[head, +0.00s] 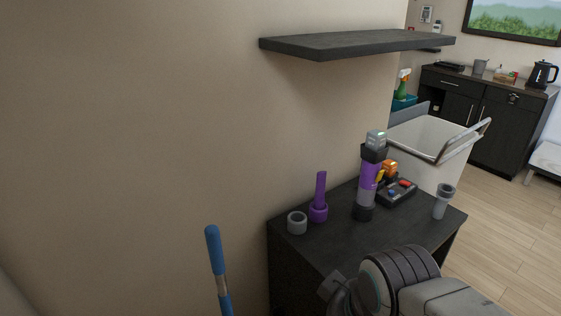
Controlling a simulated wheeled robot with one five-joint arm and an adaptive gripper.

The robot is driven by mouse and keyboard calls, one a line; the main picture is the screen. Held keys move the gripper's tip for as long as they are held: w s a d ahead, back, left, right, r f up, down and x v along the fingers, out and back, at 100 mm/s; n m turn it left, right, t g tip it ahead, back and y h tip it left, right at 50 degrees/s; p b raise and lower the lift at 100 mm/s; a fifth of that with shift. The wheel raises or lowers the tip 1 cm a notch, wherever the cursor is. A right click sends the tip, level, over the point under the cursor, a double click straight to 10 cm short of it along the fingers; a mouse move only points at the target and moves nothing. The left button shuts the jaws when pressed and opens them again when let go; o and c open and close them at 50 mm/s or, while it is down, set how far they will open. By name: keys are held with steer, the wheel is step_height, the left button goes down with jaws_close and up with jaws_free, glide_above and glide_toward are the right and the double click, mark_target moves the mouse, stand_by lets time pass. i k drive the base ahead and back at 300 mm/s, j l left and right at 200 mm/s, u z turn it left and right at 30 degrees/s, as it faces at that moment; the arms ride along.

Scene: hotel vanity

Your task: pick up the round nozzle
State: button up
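On the dark vanity top (345,243), a short grey ring-shaped piece (297,223) stands at the left front; it looks like the round nozzle, though I cannot be sure. A purple piece (319,205) with a thin upright neck and wide base stands just right of it. A taller purple and dark grey device (368,185) stands farther right. A grey flared piece (442,203) stands near the right edge. My arm shows at the bottom, right of the ring and nearer the camera. My gripper (341,292) is partly in view at the bottom; its fingertips are not clear.
A dark wall shelf (350,43) hangs above the vanity. A blue-handled pole (217,262) stands at front left. A white cart (425,140) stands behind. Open floor lies at right.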

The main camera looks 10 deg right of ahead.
mark_target(445, 192)
steer(key=l+z, duration=0.1)
steer(key=z, duration=0.3)
steer(key=l+z, duration=0.1)
steer(key=z, duration=0.35)
steer(key=l+z, duration=0.1)
steer(key=z, duration=0.3)
steer(key=u, duration=1.25)
steer(key=z, duration=1.25)
steer(key=k+l, duration=0.05)
